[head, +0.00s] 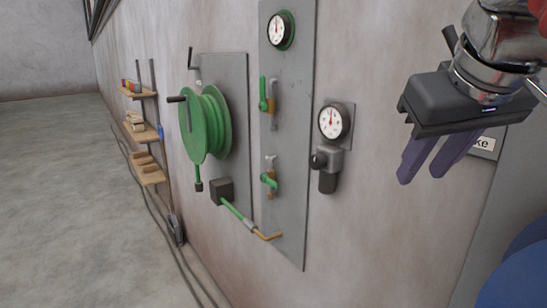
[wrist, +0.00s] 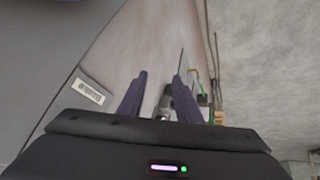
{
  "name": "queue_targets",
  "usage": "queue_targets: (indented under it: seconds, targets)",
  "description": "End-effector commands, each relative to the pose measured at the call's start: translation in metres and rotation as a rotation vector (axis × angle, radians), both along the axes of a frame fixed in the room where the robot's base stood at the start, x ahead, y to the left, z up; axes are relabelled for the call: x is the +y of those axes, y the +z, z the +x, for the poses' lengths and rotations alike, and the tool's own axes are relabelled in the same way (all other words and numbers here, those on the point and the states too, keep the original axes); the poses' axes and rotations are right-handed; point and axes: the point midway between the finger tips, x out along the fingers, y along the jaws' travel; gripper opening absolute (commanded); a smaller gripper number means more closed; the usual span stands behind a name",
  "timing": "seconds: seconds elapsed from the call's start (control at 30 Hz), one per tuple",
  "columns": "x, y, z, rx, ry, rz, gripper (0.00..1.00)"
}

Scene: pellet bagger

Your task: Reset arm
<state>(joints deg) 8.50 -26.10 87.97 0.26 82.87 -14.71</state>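My gripper (head: 425,160) is raised at the upper right of the head view, in front of the wall. Its two purple fingers point down and stand apart, with nothing seen between them. In the wrist view the gripper (wrist: 157,96) shows the same two fingers with a gap, and wall fittings in the distance behind them. My arm leads off past the upper right corner of the head view, so most of it is hidden.
A green hose reel (head: 206,122), a grey panel (head: 290,135) with a gauge and green-handled valves, and a regulator with a gauge (head: 333,121) are on the wall. A small shelf (head: 140,130) stands further left. Open floor (head: 60,190) lies at left.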

Motion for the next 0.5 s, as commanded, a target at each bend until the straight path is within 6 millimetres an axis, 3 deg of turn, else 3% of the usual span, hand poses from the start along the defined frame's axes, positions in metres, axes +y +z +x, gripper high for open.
queue_targets:
  seconds: [0.5]
  targets:
    - [0.027, -0.166, -0.012, 0.061, -0.035, 0.079, 0.31]
